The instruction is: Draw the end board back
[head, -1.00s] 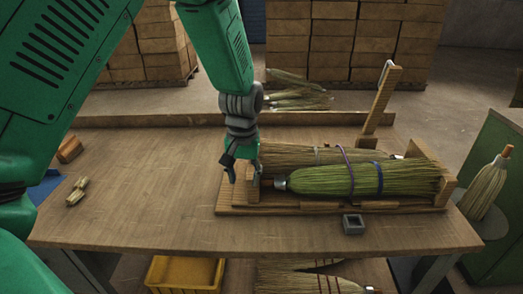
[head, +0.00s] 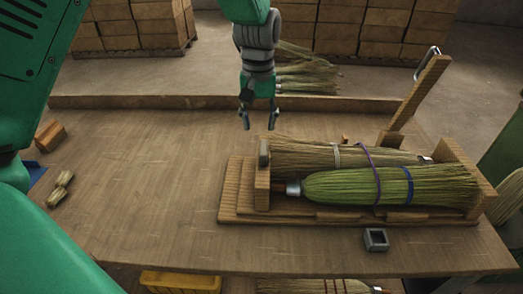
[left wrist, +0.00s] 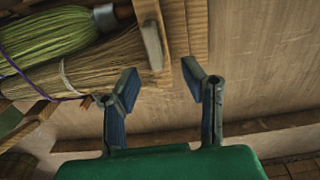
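The end board (head: 262,190) is an upright wooden piece with a grey pad (head: 264,152), at the left end of the wooden jig (head: 234,205). A green broom (head: 335,187) and a tan broom (head: 310,157) lie in the jig to its right. The green broom's metal collar sits a short gap from the board. My left gripper (head: 259,124) is open and empty, pointing down above and behind the board, apart from it. In the left wrist view the open fingers (left wrist: 162,84) are near the board (left wrist: 152,28), with nothing between them. My right gripper is not in view.
A wooden lever (head: 420,92) with a metal handle stands at the jig's back right. A small grey square block (head: 376,239) sits in front. A low wooden strip (head: 170,103) edges the table's back. The table left of the jig is mostly clear.

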